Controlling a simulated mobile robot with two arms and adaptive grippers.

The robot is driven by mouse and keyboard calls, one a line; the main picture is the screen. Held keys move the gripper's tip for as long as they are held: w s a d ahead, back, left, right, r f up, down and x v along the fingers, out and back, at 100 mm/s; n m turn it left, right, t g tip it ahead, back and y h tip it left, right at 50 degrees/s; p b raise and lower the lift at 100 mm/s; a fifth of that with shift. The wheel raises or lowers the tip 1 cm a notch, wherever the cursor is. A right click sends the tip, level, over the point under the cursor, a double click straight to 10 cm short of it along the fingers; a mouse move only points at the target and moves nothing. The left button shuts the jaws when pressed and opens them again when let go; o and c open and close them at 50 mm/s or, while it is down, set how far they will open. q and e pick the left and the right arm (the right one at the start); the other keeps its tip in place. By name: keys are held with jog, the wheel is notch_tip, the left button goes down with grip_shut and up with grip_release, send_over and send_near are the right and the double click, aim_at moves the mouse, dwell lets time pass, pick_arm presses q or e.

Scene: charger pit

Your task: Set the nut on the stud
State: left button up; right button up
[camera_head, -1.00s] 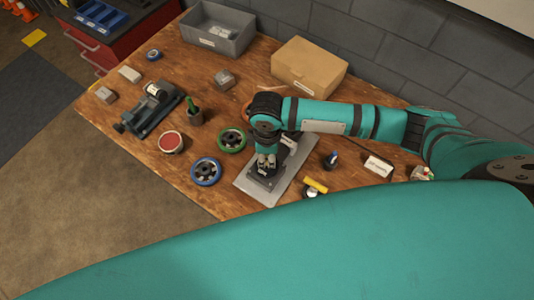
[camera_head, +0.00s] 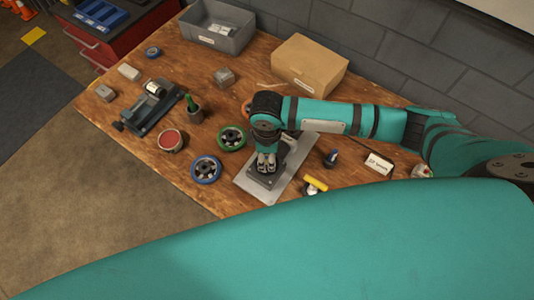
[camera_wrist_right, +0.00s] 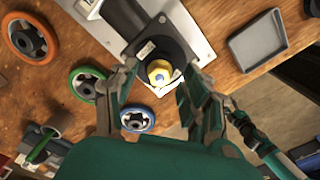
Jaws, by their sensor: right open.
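A brass-yellow nut (camera_wrist_right: 159,70) sits over the middle of a dark block (camera_wrist_right: 153,55) on a grey metal plate (camera_wrist_right: 195,22). A small pale blue-grey round end, seemingly the stud, shows in the nut's centre. The nut appears to be around it; how far down it sits I cannot tell. My right gripper (camera_wrist_right: 158,88) is open, with one finger on each side of the nut and gaps visible. In the head view my right gripper (camera_head: 266,162) points down over the block (camera_head: 265,178) and hides the nut.
Wheels with green (camera_head: 231,138) and blue (camera_head: 206,170) rims lie left of the plate (camera_head: 247,184). A yellow-handled tool (camera_head: 315,184) lies to its right. A cardboard box (camera_head: 309,68) and a grey bin (camera_head: 217,27) stand at the back. A vise (camera_head: 150,108) is further left.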

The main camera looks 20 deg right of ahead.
notch_tip(320, 180, up, 12)
dwell(0.4)
jog(key=shift+f, duration=0.2)
